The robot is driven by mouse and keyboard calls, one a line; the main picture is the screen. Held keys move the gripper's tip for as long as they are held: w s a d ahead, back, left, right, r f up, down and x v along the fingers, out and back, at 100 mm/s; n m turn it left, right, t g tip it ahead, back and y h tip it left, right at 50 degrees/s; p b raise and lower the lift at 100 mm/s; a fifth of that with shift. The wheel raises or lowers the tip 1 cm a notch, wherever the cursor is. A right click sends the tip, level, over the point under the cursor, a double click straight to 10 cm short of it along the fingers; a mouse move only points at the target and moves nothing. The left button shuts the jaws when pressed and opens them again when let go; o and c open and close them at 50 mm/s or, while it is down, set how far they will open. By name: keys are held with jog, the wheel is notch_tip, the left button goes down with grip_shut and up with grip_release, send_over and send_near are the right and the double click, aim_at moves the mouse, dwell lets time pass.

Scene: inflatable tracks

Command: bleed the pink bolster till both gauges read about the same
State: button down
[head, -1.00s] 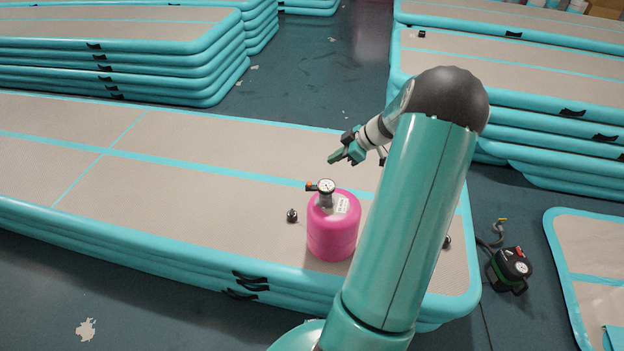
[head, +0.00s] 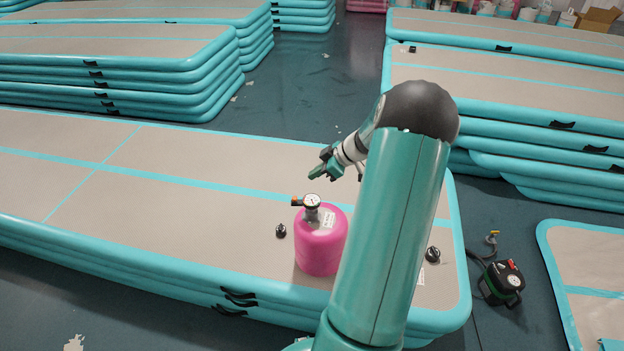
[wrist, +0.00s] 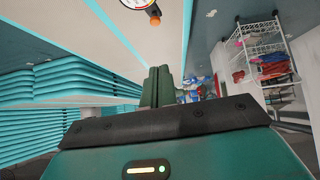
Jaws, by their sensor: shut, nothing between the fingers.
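The pink bolster (head: 320,247) stands upright on the beige and teal inflatable track (head: 180,230). A round white gauge (head: 311,201) with an orange-tipped fitting (head: 296,202) sits on its top. The gauge is cut off at the top of the wrist view (wrist: 133,3), with the orange tip (wrist: 155,18) beside it; no reading is legible. A second gauge (head: 514,281) is on the dark green pump (head: 502,284) on the floor at right. My gripper (head: 318,173) is shut and empty, above and behind the bolster, apart from it. Its fingers show in the wrist view (wrist: 156,87).
Black valve caps sit on the track left (head: 281,231) and right (head: 432,254) of the bolster. Stacked tracks (head: 130,70) stand at back left and back right (head: 510,90). A wire rack (wrist: 262,50) shows in the wrist view. The track's left half is clear.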

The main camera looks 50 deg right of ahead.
send_over(297, 199)
jog(key=f, duration=0.6)
jog(key=shift+s+d, duration=0.15)
jog(key=shift+s, duration=0.2)
notch_tip(297, 199, down, 3)
jog(key=shift+d+r, duration=0.1)
jog(key=shift+r, duration=0.05)
jog(key=shift+f, duration=0.6)
jog(key=shift+f, duration=1.25)
jog(key=shift+s+f, duration=0.1)
